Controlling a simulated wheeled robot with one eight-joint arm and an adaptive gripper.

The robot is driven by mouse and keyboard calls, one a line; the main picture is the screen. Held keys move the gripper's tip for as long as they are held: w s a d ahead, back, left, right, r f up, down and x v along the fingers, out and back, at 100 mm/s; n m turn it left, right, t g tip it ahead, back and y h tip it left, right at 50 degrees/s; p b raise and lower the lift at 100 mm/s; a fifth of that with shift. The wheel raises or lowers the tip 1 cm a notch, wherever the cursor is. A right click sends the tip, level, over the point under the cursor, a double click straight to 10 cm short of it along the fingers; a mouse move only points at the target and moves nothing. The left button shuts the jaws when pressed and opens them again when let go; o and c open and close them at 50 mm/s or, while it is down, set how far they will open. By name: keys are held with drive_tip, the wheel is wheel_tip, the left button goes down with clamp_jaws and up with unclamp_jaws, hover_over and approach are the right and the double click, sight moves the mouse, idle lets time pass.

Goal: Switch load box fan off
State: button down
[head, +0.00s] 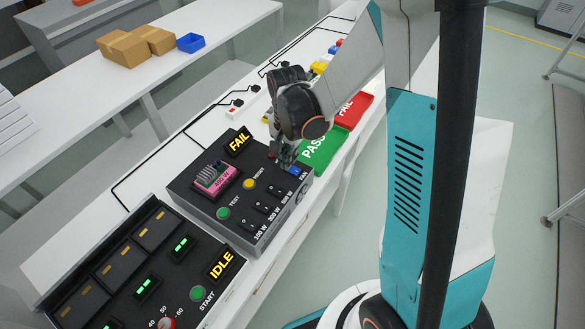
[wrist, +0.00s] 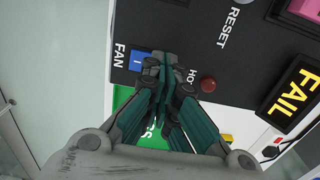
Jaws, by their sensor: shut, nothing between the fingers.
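The load box (head: 196,190) is a dark box on the white bench. Its fan switch (head: 294,170) is a small blue rocker near the right corner; it also shows in the wrist view (wrist: 136,61), beside the FAN label. My gripper (head: 285,158) is shut and empty, pointing down at the panel by the fan switch. In the wrist view its fingertips (wrist: 160,60) cover part of the blue rocker. I cannot tell whether they touch it, and which way the rocker is tipped is unclear.
A red HOT lamp (wrist: 208,84) sits beside my fingers. The 100 W, 300 W and 500 W switches (head: 262,207), the RESET button (head: 249,184) and the FAIL display (head: 238,142) share the panel. A green PASS tray (head: 322,150) stands close behind.

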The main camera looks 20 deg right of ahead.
drive_tip(key=shift+f+b, duration=0.5)
drive_tip(key=shift+f, duration=0.1)
drive_tip(key=shift+r, duration=0.1)
drive_tip(key=shift+r+p, duration=2.35)
drive_tip(key=shift+r, duration=1.1)
drive_tip(key=shift+r, duration=0.2)
drive_tip(key=s+r+n+t+b, duration=0.4)
drive_tip(key=s+r+n+t, duration=0.3)
drive_tip(key=s+r+n, duration=0.3)
drive_tip(key=s+r, duration=0.4)
drive_tip(key=s, duration=0.1)
drive_tip(key=shift+n, duration=0.4)
